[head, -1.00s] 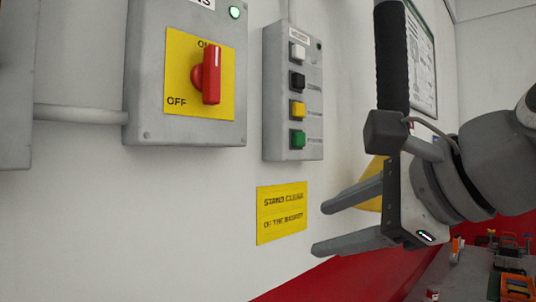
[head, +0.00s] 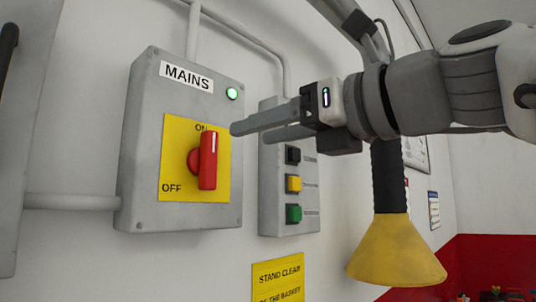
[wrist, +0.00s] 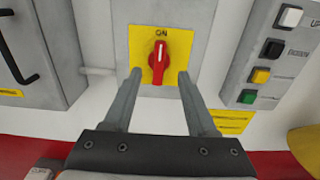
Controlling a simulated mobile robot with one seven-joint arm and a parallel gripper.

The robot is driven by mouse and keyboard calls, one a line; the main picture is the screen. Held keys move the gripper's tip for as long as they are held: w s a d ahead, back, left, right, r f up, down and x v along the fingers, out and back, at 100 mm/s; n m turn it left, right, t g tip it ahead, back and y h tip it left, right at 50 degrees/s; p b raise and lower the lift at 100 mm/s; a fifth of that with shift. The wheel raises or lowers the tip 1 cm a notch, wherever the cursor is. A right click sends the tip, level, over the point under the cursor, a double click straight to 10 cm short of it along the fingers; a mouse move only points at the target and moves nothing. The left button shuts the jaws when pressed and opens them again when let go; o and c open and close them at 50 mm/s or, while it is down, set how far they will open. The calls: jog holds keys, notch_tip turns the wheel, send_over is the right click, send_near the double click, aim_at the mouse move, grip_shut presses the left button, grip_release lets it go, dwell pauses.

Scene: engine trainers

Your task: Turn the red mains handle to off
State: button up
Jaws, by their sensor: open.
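The red mains handle (head: 207,161) stands upright on a yellow plate (head: 170,150), its white line pointing up toward ON. OFF is printed at the plate's lower left. The plate is on the grey mains box (head: 138,130), where a green lamp (head: 232,93) is lit. My gripper (head: 236,131) is open and empty, to the right of the handle in the head view. In the wrist view the handle (wrist: 158,62) shows beyond and between the fingertips (wrist: 160,74), with no visible contact.
A grey button box (head: 268,190) with several coloured buttons is on the wall right of the mains box, partly behind my gripper. A yellow sign (head: 278,278) is below it. A grey cabinet with a black handle (wrist: 18,62) is at the left. A yellow cone (head: 395,255) hangs at the right.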

aim_at(213, 144)
jog(key=p+x, duration=0.1)
jog(key=x, duration=0.9)
jog(key=shift+w+a, duration=0.15)
jog(key=shift+w, duration=0.05)
grip_shut()
